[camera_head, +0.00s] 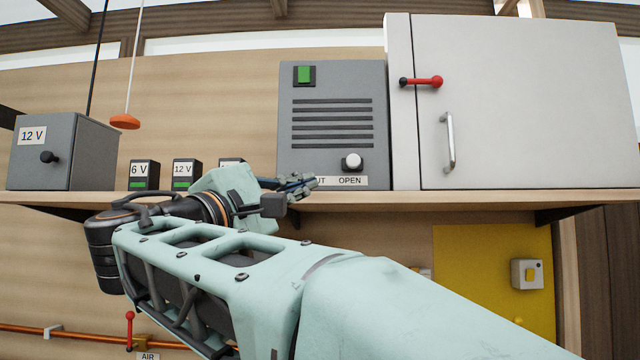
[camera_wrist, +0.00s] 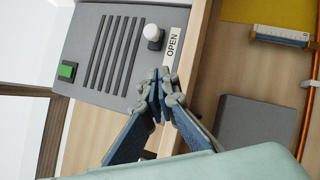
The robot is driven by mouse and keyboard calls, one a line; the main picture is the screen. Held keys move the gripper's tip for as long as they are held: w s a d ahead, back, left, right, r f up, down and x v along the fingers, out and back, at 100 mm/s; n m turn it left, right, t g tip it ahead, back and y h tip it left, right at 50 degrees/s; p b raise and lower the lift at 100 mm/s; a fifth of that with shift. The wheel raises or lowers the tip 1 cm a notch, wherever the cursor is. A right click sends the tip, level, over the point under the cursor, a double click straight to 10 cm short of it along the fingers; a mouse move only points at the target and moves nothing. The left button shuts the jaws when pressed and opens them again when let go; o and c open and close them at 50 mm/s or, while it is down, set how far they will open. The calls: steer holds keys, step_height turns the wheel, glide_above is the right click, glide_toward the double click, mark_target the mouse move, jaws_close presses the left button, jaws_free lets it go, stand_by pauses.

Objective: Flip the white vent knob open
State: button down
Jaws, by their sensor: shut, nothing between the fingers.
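The vent panel (camera_head: 333,80) is a grey box with dark horizontal slots on the shelf. Its white knob (camera_head: 352,161) sits at the lower right, directly above the word OPEN on the label strip (camera_head: 350,181). In the wrist view the white knob (camera_wrist: 152,33) and the OPEN label (camera_wrist: 172,45) show turned sideways. My gripper (camera_head: 303,182) is shut and empty, at the panel's lower left. It covers most of the other word, leaving only "UT" visible. In the wrist view my gripper (camera_wrist: 160,84) has its fingertips together, apart from the knob.
A green switch (camera_head: 304,75) is at the panel's top left. A white cabinet (camera_head: 520,110) with a red lever (camera_head: 424,82) stands close on the right. Small labelled boxes (camera_head: 145,174) and a grey 12 V box (camera_head: 62,152) are left. The shelf edge (camera_head: 400,198) runs below.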

steer(key=v, duration=0.6)
steer(key=shift+s+b, duration=0.2)
steer(key=shift+b, duration=0.2)
steer(key=shift+w+d+f, duration=0.1)
steer(key=shift+d, duration=0.05)
